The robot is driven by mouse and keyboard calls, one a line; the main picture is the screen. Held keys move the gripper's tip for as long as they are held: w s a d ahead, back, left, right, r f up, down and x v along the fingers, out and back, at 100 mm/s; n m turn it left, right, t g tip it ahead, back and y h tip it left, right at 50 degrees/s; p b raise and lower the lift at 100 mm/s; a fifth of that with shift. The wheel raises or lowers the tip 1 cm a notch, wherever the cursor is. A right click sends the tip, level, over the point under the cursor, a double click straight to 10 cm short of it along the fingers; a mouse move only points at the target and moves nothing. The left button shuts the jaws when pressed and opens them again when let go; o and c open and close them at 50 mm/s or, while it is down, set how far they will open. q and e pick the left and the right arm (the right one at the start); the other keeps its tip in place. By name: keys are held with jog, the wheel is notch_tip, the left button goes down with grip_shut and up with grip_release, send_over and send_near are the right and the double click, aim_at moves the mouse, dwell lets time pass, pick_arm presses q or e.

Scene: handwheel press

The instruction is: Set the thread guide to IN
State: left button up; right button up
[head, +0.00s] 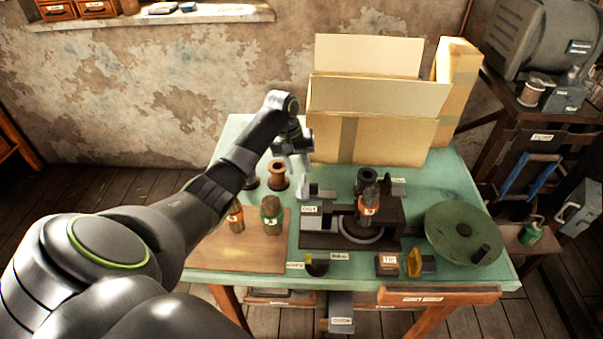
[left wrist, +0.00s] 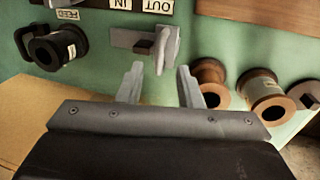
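The thread guide (head: 304,188) is a small pale grey lever on a grey plate, on the green table left of the dark machine base. In the left wrist view the lever (left wrist: 169,44) stands at the OUT end of the plate, beside a dark block. The OUT label (left wrist: 157,6) and the IN label (left wrist: 121,3) appear upside down and partly cut off. My left gripper (head: 292,160) is above the table, behind the guide. Its fingers (left wrist: 160,87) are open and empty, apart from the lever, which lies just beyond the tips. My right gripper is not visible.
Wooden spools (head: 278,177) stand close left of the guide. A cardboard box (head: 372,130) stands behind. A dark spool (left wrist: 55,48) with a FEED label is on the guide's other side. A green handwheel (head: 462,230) is at the right; a wooden board (head: 215,252) lies front left.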

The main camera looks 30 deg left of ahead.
aim_at(303, 181)
pick_arm(q)
jog(key=f, duration=0.3)
jog(key=shift+w+d+f, duration=0.15)
jog(key=shift+d+f, duration=0.1)
jog(key=shift+d, duration=0.05)
jog(key=shift+f, duration=0.4)
grip_shut()
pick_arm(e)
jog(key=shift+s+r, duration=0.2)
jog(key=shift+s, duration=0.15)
pick_arm(q)
jog(key=shift+w, duration=0.1)
